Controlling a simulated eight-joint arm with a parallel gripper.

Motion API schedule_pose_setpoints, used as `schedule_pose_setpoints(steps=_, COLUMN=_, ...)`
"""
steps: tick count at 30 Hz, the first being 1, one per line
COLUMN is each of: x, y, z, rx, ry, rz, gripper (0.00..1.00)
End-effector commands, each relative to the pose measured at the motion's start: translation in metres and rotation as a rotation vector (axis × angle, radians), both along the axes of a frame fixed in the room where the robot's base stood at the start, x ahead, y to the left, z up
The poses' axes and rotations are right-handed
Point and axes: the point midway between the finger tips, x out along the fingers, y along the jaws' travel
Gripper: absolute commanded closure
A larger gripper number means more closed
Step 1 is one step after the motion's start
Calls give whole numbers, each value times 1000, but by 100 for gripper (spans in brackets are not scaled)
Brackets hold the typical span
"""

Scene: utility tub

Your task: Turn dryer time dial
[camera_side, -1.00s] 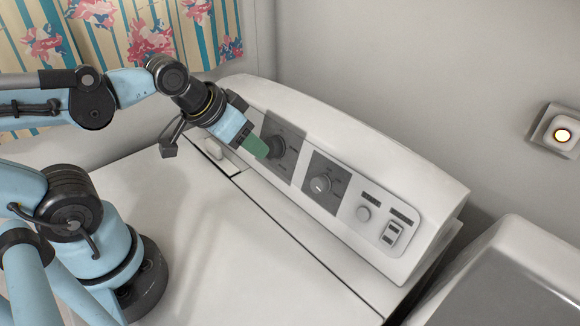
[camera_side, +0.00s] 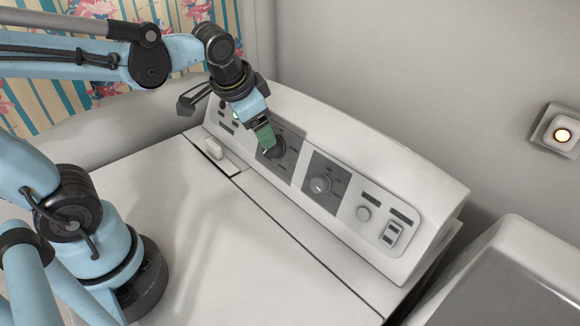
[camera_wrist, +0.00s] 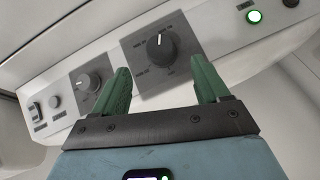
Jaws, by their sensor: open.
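The large black dial (camera_wrist: 160,47) has a white pointer line that points roughly up in the wrist view. It sits on a dark square plate with printing too small to read. In the side view this dial (camera_side: 274,149) is partly covered by my green fingers. My gripper (camera_wrist: 160,68) is open and empty. In the wrist view, the dial lies ahead of the gap between its fingertips. In the side view my gripper (camera_side: 267,142) is right at the dial; I cannot tell whether it touches.
A smaller dial (camera_side: 320,184) sits on its own dark plate to the right. Further right are a round knob (camera_side: 364,213) and a rocker switch (camera_side: 392,233).

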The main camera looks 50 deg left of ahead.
Motion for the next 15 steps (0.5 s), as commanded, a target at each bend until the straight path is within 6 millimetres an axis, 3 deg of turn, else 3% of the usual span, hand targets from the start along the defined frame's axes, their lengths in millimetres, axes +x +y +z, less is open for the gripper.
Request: schedule_pose_setpoints(steps=15, x=24, y=10, z=-53, rx=-1, ry=-1, rz=2, gripper=26)
